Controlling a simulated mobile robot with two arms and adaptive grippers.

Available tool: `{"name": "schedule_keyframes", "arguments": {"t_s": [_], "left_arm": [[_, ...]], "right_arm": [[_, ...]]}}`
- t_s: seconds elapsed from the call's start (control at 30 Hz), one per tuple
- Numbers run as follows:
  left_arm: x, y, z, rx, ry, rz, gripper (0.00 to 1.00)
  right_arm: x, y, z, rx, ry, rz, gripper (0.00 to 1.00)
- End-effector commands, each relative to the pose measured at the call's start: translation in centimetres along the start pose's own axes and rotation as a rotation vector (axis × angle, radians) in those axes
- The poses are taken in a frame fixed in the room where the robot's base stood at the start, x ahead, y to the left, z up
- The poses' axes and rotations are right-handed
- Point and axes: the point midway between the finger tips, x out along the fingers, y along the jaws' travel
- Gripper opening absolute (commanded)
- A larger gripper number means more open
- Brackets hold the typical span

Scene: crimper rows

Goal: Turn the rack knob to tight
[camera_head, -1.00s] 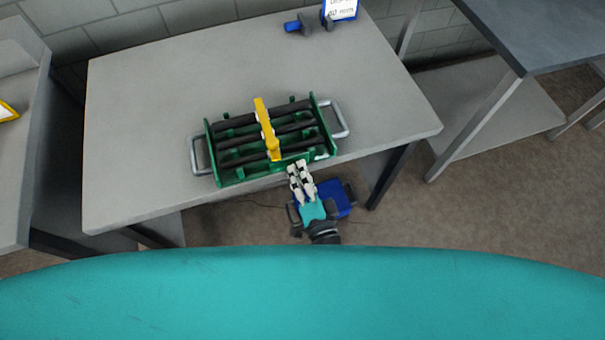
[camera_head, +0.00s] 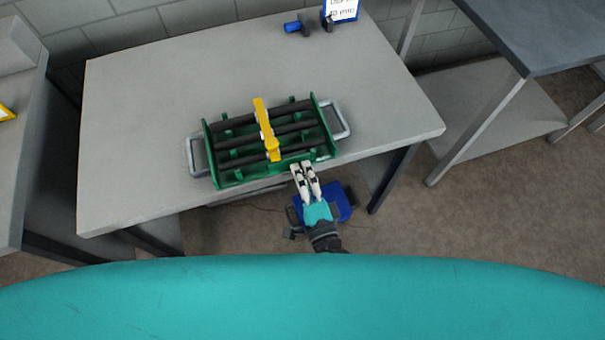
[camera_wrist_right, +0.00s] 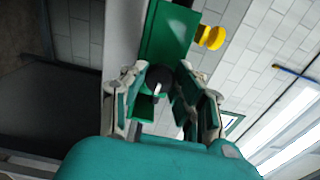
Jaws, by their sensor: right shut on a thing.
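The green rack (camera_head: 222,178) lies on the grey table, with dark bars across it and a yellow bar (camera_head: 265,125) over its middle. My right gripper (camera_head: 303,168) is at the rack's near side, toward its right end. In the right wrist view, the rack's green wall (camera_wrist_right: 168,35) rises ahead, and a round dark knob (camera_wrist_right: 158,80) with a pale mark sits between the fingers of my right gripper (camera_wrist_right: 163,88). The gripper is shut on the knob. The knob is hidden by the fingers in the head view. My left gripper is not in view.
The grey table (camera_head: 150,100) has free room left of and behind the rack. A blue and dark tool (camera_head: 298,26) and a white sign with a blue frame (camera_head: 341,9) stand at the back. A blue object (camera_head: 338,203) is below the table's front edge.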

Motion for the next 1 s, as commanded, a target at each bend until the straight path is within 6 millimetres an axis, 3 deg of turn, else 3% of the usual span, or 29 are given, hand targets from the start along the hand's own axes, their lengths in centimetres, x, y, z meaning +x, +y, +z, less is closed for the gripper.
{"name": "schedule_keyframes", "arguments": {"t_s": [0.27, 0.3, 0.47, 0.77, 1.0], "left_arm": [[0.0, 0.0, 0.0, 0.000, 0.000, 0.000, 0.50], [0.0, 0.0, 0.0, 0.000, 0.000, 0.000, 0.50], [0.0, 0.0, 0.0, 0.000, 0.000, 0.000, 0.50], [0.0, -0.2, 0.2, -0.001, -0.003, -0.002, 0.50], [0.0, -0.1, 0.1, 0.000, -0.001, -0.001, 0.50]], "right_arm": [[-0.1, 0.1, 0.0, 0.002, 0.000, 0.001, 0.00], [-0.1, 0.1, 0.0, 0.002, 0.000, 0.001, 0.32], [0.0, 0.0, 0.0, 0.001, 0.000, 0.001, 0.53], [-0.2, 0.0, 0.0, 0.000, 0.000, 0.001, 0.53], [-3.7, 0.2, 0.0, -0.001, -0.001, 0.005, 0.53]]}}
